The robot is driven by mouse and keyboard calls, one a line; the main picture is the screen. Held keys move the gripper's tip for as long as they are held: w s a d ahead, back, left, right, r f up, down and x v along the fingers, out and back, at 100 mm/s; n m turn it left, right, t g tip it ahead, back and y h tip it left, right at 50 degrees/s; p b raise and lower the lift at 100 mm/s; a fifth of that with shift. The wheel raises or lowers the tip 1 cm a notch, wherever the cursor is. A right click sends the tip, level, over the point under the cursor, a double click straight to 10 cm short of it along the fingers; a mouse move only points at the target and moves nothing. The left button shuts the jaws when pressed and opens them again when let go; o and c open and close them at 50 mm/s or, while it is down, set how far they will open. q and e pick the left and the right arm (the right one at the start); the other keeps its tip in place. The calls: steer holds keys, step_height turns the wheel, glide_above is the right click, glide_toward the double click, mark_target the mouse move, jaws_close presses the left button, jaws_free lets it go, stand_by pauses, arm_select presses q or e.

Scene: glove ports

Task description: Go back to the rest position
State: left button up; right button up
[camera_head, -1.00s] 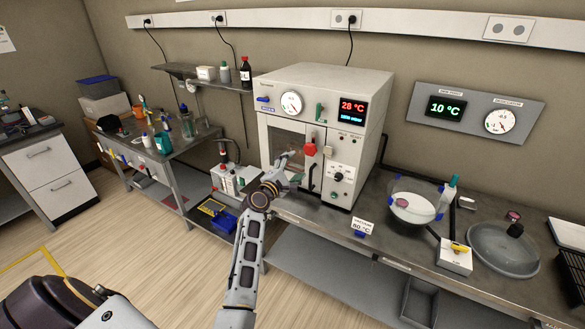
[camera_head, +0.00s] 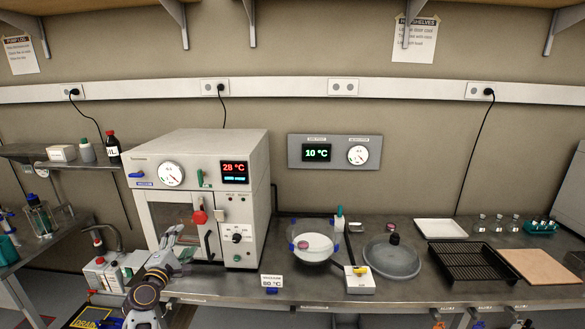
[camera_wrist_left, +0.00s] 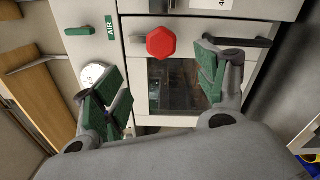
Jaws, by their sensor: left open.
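My left gripper (camera_head: 170,244) is in front of the white oven (camera_head: 205,165), low at its door side. It also shows in the left wrist view (camera_wrist_left: 157,78), with its green-padded fingers wide apart and nothing between them. Beyond the fingers in that view are the red knob (camera_wrist_left: 161,43) and the dark door window (camera_wrist_left: 178,86). In the head view the red knob (camera_head: 199,217) is just above and right of the gripper. The oven door looks shut. My right gripper is not in view.
The bench right of the oven holds a glass vessel with a white bowl (camera_head: 314,246), a grey round lid (camera_head: 392,262), a black rack (camera_head: 472,262) and a white tray (camera_head: 441,229). A 60 °C sign (camera_head: 272,281) stands at the front edge. A side bench (camera_head: 40,243) is at left.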

arm_select(q)
steer(key=w+d+f+m+g+y, duration=0.1)
steer(key=d+f+m+g, duration=0.15)
steer(key=f+m, duration=0.65)
steer(key=w+d+f+m+g, duration=0.1)
steer(key=d+f+m+g, duration=0.15)
steer(key=f, duration=1.15)
steer(key=s+d+f+m+g, duration=0.1)
steer(key=s+d+f+m, duration=0.2)
steer(key=f, duration=0.5)
steer(key=s+d+f+m+g+h, duration=0.1)
steer(key=s+d+f, duration=0.1)
steer(key=s+f, duration=0.35)
steer(key=s+d+f+m+g, duration=0.1)
steer(key=s+d+f+m, duration=0.2)
steer(key=f, duration=0.7)
steer(key=s+d+f+m+g, duration=0.1)
steer(key=s+f+m+g, duration=0.15)
steer(key=s+f, duration=0.8)
steer(key=s+d+f+m+g, duration=0.1)
steer(key=s+f+g, duration=0.2)
steer(key=s+f, duration=0.8)
steer(key=s+a+f+g, duration=0.2)
steer(key=s, duration=1.4)
steer(key=s+a+f+m+g, duration=0.1)
steer(key=s+a+g, duration=0.1)
steer(key=s, duration=1.3)
steer(key=shift+s+a+f+m, duration=0.15)
steer(key=shift+s+f+m, duration=0.15)
steer(key=shift+s+f, duration=0.1)
